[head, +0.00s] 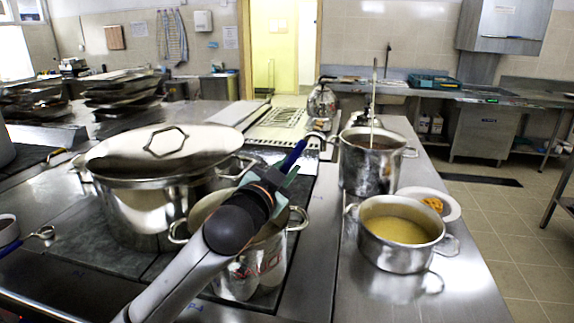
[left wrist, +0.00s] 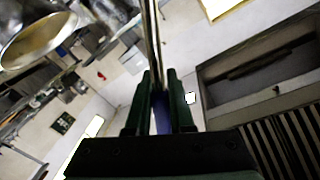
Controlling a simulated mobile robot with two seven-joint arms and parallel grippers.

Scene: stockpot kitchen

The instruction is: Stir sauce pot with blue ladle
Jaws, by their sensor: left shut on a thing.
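My left gripper (head: 280,178) is shut on the blue handle (head: 293,156) of a ladle, above a steel pot (head: 270,265) on the stove. The handle slants up to the right, with a metal end (head: 317,136) beyond it. In the left wrist view the blue handle (left wrist: 161,112) is between the fingers (left wrist: 160,105), and its metal shaft runs upward. My arm hides much of the pot and its inside. A pot with yellow contents (head: 400,229) and a taller pot with dark contents (head: 371,138) stand on the right counter. I cannot tell which is the sauce pot.
A large lidded pot (head: 150,210) stands left of my gripper. A thin upright utensil (head: 373,90) stands in the tall dark pot. A plate with orange food (head: 446,203) is behind the yellow-filled pot. Another blue-handled utensil (head: 43,233) lies at far left.

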